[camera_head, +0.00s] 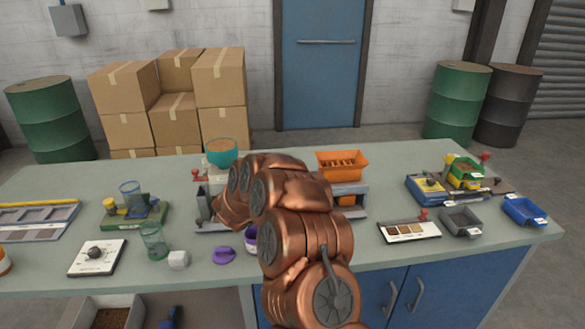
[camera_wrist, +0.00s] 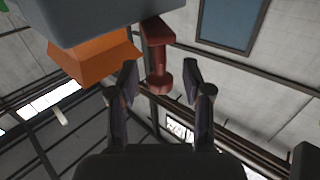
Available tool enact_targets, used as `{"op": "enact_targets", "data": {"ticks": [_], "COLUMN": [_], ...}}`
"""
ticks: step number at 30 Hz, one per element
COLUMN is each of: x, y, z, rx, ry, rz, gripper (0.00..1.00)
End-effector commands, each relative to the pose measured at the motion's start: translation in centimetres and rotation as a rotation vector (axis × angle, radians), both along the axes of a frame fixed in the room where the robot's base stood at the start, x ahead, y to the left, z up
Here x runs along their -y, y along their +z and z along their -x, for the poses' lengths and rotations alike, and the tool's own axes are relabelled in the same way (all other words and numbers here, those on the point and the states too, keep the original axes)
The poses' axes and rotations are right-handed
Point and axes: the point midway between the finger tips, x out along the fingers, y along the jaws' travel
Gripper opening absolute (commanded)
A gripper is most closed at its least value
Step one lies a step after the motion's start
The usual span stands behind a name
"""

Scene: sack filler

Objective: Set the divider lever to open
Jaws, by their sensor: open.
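In the wrist view, a red lever (camera_wrist: 157,62) with a thick, rounded end extends from the edge of a grey body (camera_wrist: 105,12). My gripper (camera_wrist: 159,82) is open, with one dark finger on each side of the lever's end. Gaps show between the lever and both fingers, and it is not held. In the head view, my copper arm hides my gripper and the middle of the central machine (camera_head: 350,200). A small red knob (camera_head: 196,174) shows at that machine's left side; I cannot tell whether it is the same lever.

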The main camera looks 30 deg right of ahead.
Motion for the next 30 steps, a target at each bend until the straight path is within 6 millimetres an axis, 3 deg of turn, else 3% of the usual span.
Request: {"op": "enact_targets", "data": {"ticks": [8, 21, 30], "x": [-0.7, -6.0, -6.7], "y": [0.0, 0.1, 0.0], "z": [0.3, 2.9, 3.4], "rx": [0.000, 0.001, 0.000], "ry": [0.001, 0.002, 0.000], "rz": [-0.001, -0.002, -0.001], "gripper": [0.49, 0.49, 0.49]}}
